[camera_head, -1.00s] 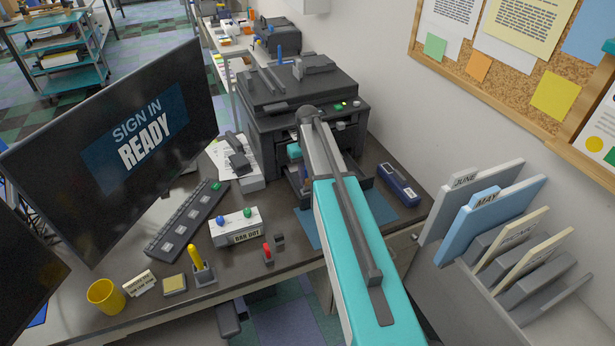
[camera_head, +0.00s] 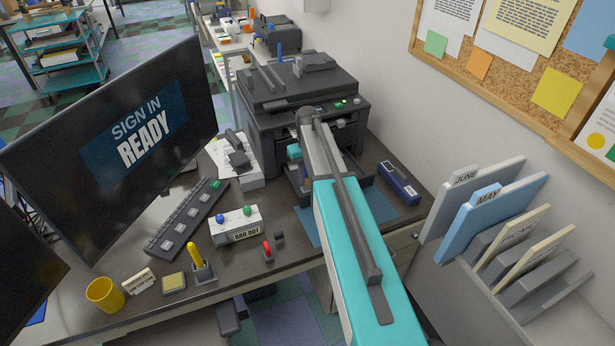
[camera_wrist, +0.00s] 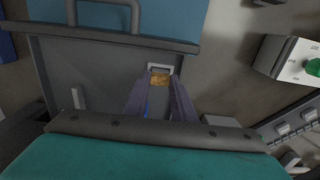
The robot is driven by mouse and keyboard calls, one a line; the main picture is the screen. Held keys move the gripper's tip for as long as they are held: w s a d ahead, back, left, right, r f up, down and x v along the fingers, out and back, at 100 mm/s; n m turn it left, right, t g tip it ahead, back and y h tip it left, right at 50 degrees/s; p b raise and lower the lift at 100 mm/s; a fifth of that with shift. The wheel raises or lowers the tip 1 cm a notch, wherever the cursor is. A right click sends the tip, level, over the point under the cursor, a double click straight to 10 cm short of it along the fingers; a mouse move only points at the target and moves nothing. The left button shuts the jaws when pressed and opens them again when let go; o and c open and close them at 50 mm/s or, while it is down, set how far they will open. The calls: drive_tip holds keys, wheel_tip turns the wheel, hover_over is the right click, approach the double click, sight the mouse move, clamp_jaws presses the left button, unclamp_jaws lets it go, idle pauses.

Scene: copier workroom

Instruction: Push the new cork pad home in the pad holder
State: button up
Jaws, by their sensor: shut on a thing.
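The cork pad (camera_wrist: 160,80) is a small tan-orange block in the wrist view, between the tips of my gripper (camera_wrist: 160,86). My gripper is shut on it. The pad holder (camera_wrist: 160,68) shows as a small pale frame at the pad's far edge, on a grey tray-like panel. The pad is at the frame's opening; how deep it sits cannot be told. In the head view my own arm hides the gripper, pad and holder, in front of the dark copier (camera_head: 278,104).
The grey tray (camera_wrist: 85,70) has a raised bar and handle at its edge, beside a blue mat (camera_wrist: 175,14). A button box (camera_head: 238,229) stands left of my arm, and a dark blue device (camera_head: 398,183) lies to the right. File folders (camera_head: 480,215) stand further right.

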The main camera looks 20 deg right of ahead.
drive_tip(key=shift+f+b, duration=0.35)
drive_tip(key=shift+f, duration=0.4)
drive_tip(key=o, duration=1.1)
wheel_tip(320, 180, up, 14)
drive_tip(key=b, duration=0.3)
idle(1.2)
